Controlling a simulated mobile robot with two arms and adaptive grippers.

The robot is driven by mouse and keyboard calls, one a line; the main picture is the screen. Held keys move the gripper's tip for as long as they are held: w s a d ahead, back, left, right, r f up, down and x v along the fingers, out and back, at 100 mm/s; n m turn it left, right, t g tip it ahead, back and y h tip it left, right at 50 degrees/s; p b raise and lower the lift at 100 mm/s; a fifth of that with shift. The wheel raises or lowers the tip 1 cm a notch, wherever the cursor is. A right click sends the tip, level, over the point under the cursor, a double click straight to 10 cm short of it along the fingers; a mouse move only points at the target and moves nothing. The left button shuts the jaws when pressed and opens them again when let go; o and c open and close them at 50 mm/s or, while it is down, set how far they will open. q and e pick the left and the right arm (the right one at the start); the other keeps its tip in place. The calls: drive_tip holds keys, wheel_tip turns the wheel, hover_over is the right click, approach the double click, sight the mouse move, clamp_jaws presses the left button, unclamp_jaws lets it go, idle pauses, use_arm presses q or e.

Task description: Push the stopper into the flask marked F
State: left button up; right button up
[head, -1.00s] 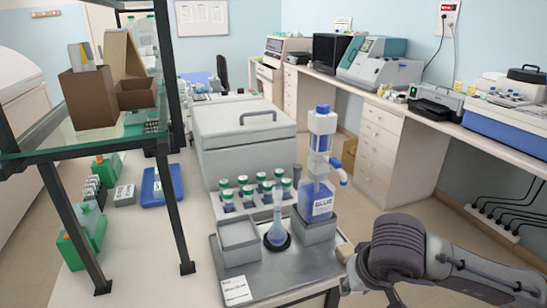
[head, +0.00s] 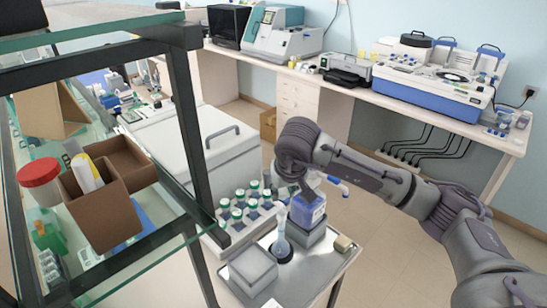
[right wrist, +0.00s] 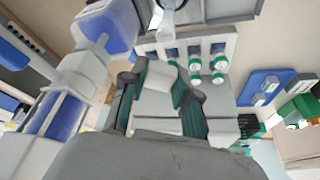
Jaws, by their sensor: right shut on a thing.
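The flask (head: 282,246), a clear narrow-necked vessel with pale blue liquid, stands upright in a dark ring on the grey tray (head: 318,268). Its mark cannot be read. My right gripper (head: 308,186) is above and just right of the flask's neck, in front of the blue bottle; its fingertips are hard to make out there. In the right wrist view its dark fingers are shut on a small pale piece, the stopper (right wrist: 160,76). The stopper is apart from the flask (right wrist: 172,12), which shows at the top edge. My left gripper is out of view.
The blue dispenser bottle (head: 305,213) stands on a grey block close beside the flask. Green-capped vials (head: 238,214) stand in a rack behind. A grey box (head: 252,270) and a beige block (head: 343,243) flank it. A glass-shelf rack (head: 182,110) rises at left.

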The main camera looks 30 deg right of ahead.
drive_tip(key=shift+w+d+r, duration=0.2)
drive_tip(key=shift+w+r, duration=0.05)
drive_tip(key=shift+w, duration=0.05)
drive_tip(key=shift+s+a+f+b, duration=0.2)
drive_tip(key=shift+s+f+b, duration=0.1)
drive_tip(key=shift+f, duration=0.35)
wheel_tip(320, 180, down, 4)
drive_tip(key=shift+w+d+r+b, duration=0.15)
drive_tip(key=shift+r+b, duration=0.1)
drive_tip(key=shift+b, duration=0.95)
drive_tip(key=shift+f, duration=0.2)
use_arm(q)
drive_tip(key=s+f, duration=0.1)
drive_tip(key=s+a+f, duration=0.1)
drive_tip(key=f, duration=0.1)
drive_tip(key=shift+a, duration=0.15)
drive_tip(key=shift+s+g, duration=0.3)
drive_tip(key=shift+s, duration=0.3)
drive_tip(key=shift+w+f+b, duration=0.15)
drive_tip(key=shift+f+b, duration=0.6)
drive_tip(key=shift+b, duration=0.15)
use_arm(e)
drive_tip(key=shift+f, duration=0.2)
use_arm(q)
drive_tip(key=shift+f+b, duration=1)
use_arm(e)
drive_tip(key=shift+f, duration=0.65)
